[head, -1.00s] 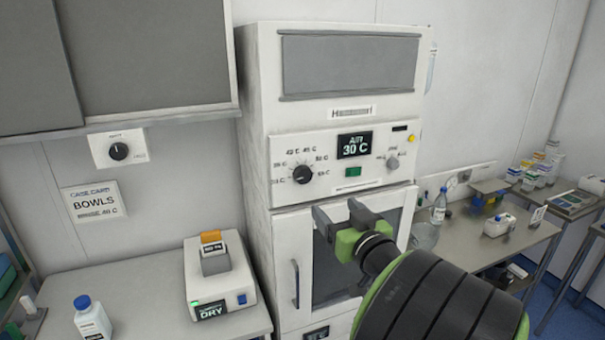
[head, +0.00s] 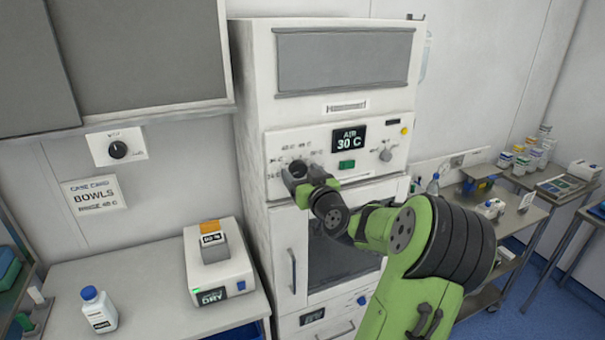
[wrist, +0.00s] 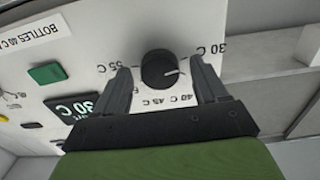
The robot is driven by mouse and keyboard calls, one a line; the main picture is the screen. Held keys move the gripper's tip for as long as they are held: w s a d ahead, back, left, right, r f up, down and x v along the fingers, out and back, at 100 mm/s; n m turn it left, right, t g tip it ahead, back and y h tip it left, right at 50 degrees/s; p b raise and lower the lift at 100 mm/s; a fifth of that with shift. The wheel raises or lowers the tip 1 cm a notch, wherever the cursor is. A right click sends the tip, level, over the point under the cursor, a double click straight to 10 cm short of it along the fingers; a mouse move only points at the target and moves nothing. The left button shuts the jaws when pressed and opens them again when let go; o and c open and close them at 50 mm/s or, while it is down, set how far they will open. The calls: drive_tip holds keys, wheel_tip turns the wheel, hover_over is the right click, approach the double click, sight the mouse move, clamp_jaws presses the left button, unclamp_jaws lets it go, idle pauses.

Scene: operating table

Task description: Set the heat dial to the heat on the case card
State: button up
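The round black heat dial (wrist: 160,69) sits between my two fingers in the wrist view, with a gap on each side. Its white pointer line is turned toward the 30 C mark. Marks for 40 C, 45 C and 55 C also show around it. My gripper (wrist: 158,74) is open around the dial. In the head view my gripper (head: 296,182) is at the cabinet's control panel and partly covers the dial (head: 298,168). The display (head: 349,137) reads AIR 30 C. The case card (head: 95,194) on the wall says BOWLS; its small lower line seems to end in 40 C.
A green button (head: 346,165) and a grey knob (head: 386,155) are on the same panel. Another black wall dial (head: 118,150) is at the left. A white device (head: 220,270) and a bottle (head: 98,310) stand on the left counter. The cabinet door (head: 292,255) is closed below.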

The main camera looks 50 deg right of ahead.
drive_tip(key=c, duration=1)
drive_tip(key=m+b, duration=0.2)
drive_tip(key=m, duration=0.1)
drive_tip(key=shift+f, duration=0.1)
drive_tip(key=m, duration=0.9)
drive_tip(key=shift+a, duration=0.1)
drive_tip(key=shift+m+p, duration=0.55)
drive_tip(key=shift+m, duration=1.25)
